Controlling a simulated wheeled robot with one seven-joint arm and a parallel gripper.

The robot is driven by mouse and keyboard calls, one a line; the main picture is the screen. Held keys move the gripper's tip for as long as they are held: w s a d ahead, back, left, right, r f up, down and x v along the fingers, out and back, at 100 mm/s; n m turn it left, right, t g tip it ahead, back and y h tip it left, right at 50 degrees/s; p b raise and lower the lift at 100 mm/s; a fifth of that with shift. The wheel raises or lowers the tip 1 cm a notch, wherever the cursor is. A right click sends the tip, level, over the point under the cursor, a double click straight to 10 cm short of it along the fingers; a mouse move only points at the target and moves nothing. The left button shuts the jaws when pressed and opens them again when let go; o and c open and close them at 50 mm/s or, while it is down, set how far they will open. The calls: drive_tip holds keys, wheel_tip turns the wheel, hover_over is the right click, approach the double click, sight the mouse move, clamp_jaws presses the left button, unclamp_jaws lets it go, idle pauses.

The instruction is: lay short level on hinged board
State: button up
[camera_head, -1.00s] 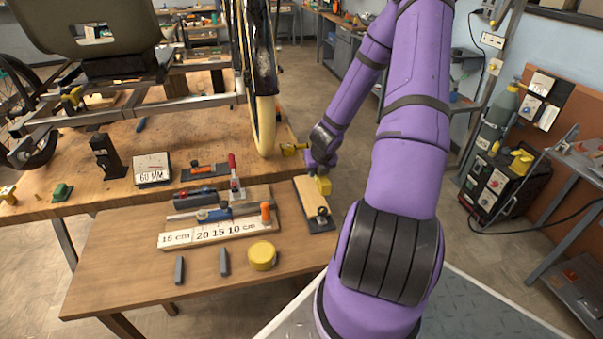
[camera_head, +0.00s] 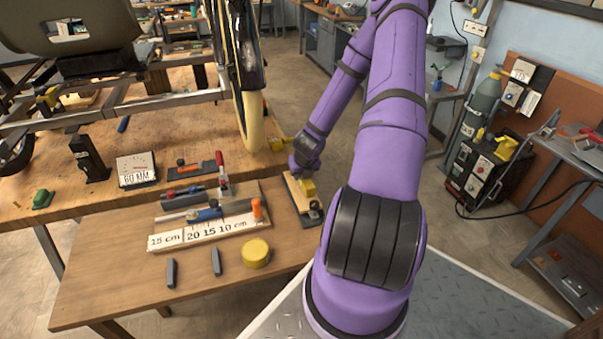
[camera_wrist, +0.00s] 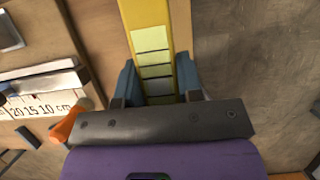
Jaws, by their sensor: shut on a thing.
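My gripper (camera_wrist: 160,85) is shut on a long yellow bar with pale panels, which looks like the short level (camera_wrist: 150,45). The blue fingers sit on both sides of it. In the head view the yellow level (camera_head: 308,188) shows small, below my purple wrist. A narrow wooden board with dark ends (camera_head: 295,190), which looks like the hinged board, lies at the right end of the low bench, under the level. A wood strip (camera_wrist: 184,50) runs beside the level in the wrist view. I cannot tell whether level and board touch.
A board marked in centimetres (camera_head: 170,240), with clamps and an orange knob (camera_head: 257,209), lies left of the gripper. A yellow disc (camera_head: 256,253) and two dark grey blocks sit in front. The wheel (camera_head: 247,110) stands behind. The bench's front right is bare.

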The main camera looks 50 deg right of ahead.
drive_tip(key=shift+f, duration=0.1)
drive_tip(key=shift+f, duration=1.3)
drive_tip(key=shift+f, duration=0.5)
drive_tip(key=o, duration=1.1)
drive_tip(key=shift+o, duration=0.2)
drive_tip(key=v, duration=1.1)
drive_tip(key=shift+f, duration=0.1)
